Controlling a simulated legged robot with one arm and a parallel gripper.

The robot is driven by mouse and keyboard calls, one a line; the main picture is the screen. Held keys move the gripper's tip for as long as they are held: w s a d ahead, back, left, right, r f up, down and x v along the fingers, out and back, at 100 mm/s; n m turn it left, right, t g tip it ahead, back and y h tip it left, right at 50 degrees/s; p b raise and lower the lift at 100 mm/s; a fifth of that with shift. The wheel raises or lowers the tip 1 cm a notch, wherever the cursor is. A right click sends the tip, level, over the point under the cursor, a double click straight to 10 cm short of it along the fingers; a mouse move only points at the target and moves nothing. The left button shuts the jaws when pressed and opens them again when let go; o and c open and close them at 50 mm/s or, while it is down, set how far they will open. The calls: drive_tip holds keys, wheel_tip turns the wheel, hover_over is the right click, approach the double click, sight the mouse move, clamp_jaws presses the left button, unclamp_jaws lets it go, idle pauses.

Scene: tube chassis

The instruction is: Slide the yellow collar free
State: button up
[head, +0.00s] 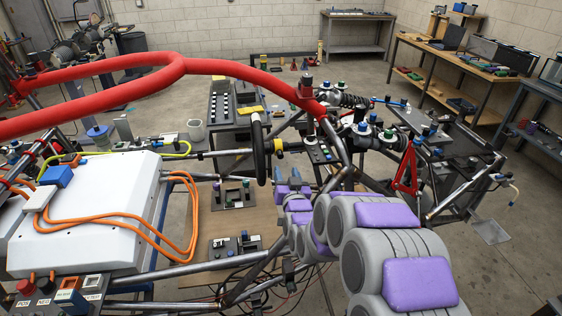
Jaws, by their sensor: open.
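A small yellow collar (279,146) sits around a roughly horizontal shaft in the middle of the head view, just right of a dark steering wheel (258,150) seen nearly edge-on. My gripper (293,187) is below and slightly right of the collar, apart from it in the picture. Its jaws are open and I see nothing between them. My arm reaches up to it from the lower right and hides part of the chassis behind.
A thick red tube (120,95) crosses the upper left. A white battery box (85,210) with orange cables (190,215) stands at left. Grey chassis tubes (338,145) slope close to the right of the collar. A red triangular bracket (407,170) stands farther right.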

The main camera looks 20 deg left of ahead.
sight(281, 158)
drive_tip(key=b+x, duration=0.1)
drive_tip(key=x, duration=0.6)
drive_tip(key=shift+a+f, duration=0.2)
drive_tip(key=shift+a, duration=0.1)
drive_tip(key=shift+w+a+r, duration=0.15)
drive_tip(key=shift+w, duration=0.3)
clamp_jaws()
